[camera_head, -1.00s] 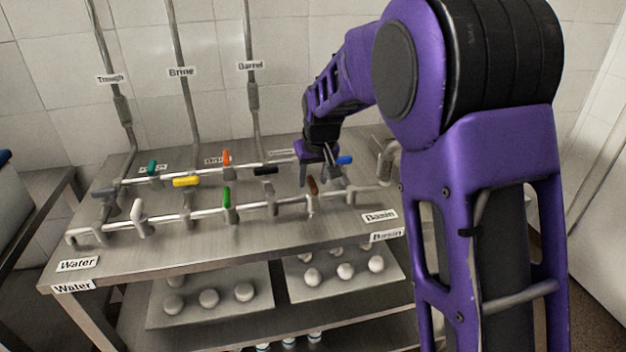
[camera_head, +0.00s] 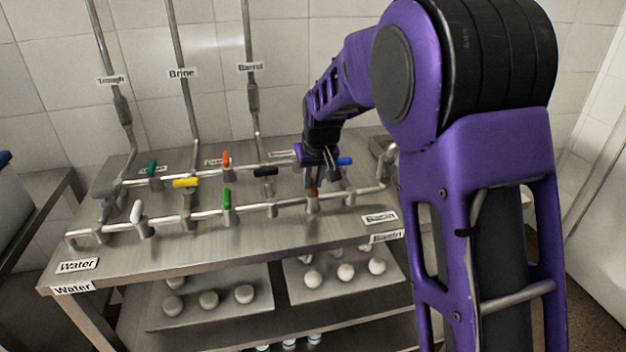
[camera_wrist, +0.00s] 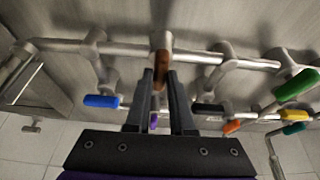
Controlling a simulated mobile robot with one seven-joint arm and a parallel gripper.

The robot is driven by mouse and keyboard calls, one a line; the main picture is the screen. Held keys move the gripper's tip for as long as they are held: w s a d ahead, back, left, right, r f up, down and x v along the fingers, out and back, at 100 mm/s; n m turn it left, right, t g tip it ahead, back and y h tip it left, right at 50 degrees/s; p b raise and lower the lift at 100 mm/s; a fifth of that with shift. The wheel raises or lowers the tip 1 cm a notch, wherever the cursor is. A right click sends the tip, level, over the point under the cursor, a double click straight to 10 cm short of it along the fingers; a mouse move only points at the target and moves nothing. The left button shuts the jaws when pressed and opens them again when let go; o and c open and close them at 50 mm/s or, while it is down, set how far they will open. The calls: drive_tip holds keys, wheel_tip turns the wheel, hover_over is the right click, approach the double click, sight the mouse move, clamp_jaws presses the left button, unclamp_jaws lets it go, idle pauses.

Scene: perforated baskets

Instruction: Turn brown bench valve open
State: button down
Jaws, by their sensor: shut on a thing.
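The brown valve handle (camera_wrist: 160,68) sits on the front pipe of the bench, between my fingertips in the wrist view. In the head view the brown handle (camera_head: 314,188) shows just under my gripper (camera_head: 320,170), partly covered by it. In the wrist view my gripper (camera_wrist: 162,78) has both fingers closed in on the sides of the brown handle. In that view the handle lies lengthwise along the fingers, across the pipe.
The blue handle (camera_head: 344,161) is close on the right of my gripper, and the black handle (camera_head: 265,172) is to its left. Green (camera_head: 227,199), yellow (camera_head: 186,182), orange (camera_head: 226,160) and white (camera_head: 137,211) handles stand farther left on the pipes. A Basin label (camera_head: 380,218) is at the bench's right front.

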drive_tip(key=shift+n, duration=0.3)
drive_tip(key=n, duration=0.1)
drive_tip(key=n+y, duration=0.1)
drive_tip(key=n, duration=0.1)
drive_tip(key=shift+d+n+g, duration=0.2)
drive_tip(key=shift+n+g, duration=0.1)
drive_tip(key=n+y, duration=0.1)
drive_tip(key=n, duration=0.1)
drive_tip(key=n+g+p, duration=0.1)
drive_tip(key=n, duration=0.1)
drive_tip(key=shift+w+r+n+y, duration=0.1)
drive_tip(key=shift+w+n+y, duration=0.05)
drive_tip(key=shift+n+y, duration=0.2)
drive_tip(key=n+g+p, duration=0.1)
drive_tip(key=n, duration=0.1)
drive_tip(key=n+g+p, duration=0.1)
drive_tip(key=n, duration=0.2)
drive_tip(key=shift+w+y+p, duration=0.15)
drive_tip(key=shift+y+p, duration=0.2)
drive_tip(key=shift+n+g+p, duration=0.9)
drive_tip(key=shift+n+p, duration=0.15)
drive_tip(key=shift+n, duration=0.9)
drive_tip(key=c, duration=0.8)
unclamp_jaws()
